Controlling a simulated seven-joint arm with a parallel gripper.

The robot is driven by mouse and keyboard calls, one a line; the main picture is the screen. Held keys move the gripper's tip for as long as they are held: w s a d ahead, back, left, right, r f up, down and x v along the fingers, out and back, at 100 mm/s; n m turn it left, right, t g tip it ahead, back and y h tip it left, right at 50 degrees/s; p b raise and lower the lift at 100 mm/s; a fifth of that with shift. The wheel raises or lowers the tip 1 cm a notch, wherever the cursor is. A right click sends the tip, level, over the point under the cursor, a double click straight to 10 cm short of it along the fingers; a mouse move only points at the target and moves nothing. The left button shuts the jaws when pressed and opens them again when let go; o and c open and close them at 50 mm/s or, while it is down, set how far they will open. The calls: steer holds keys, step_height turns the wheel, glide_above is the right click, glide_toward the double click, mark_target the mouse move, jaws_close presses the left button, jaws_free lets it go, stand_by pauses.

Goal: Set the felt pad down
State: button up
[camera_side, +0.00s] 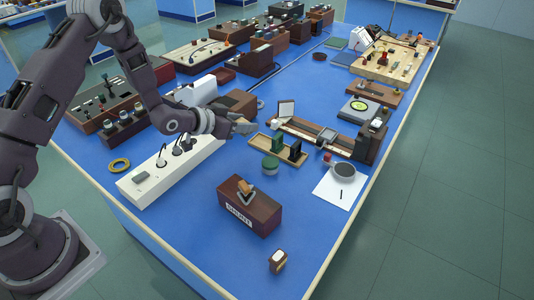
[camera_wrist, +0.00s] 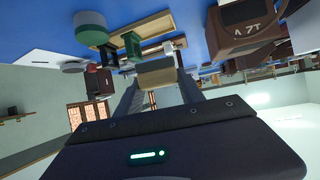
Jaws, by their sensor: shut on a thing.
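The felt pad (camera_wrist: 157,74) is a small tan block held between my two fingertips in the wrist view. My gripper (camera_wrist: 157,84) is shut on it, with one grey finger on each side. In the side view my gripper (camera_side: 236,127) is above the blue bench, close to the right end of the white socket strip. The pad is small there and hard to tell from the fingertips.
A wooden tray with dark and green blocks (camera_side: 278,149) and a green-lidded jar (camera_side: 270,165) stand right of my gripper. A brown labelled box (camera_side: 249,207) stands in front. The white strip (camera_side: 172,170) holds plugs. Bare blue bench lies between strip and box.

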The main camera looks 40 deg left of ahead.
steer(key=w+d+y, duration=0.1)
steer(key=w+d, duration=0.1)
steer(key=d, duration=1.2)
steer(key=n+y, duration=0.1)
steer(key=n, duration=0.1)
glide_above(316, 199)
step_height(316, 199, down, 8)
steer(key=shift+r, duration=0.1)
steer(key=shift+f, duration=0.45)
steer(key=shift+w+f, duration=0.1)
steer(key=shift+f, duration=0.15)
steer(key=shift+f, duration=0.25)
steer(key=o, duration=1.4)
steer(key=shift+f, duration=0.15)
steer(key=shift+c, duration=0.2)
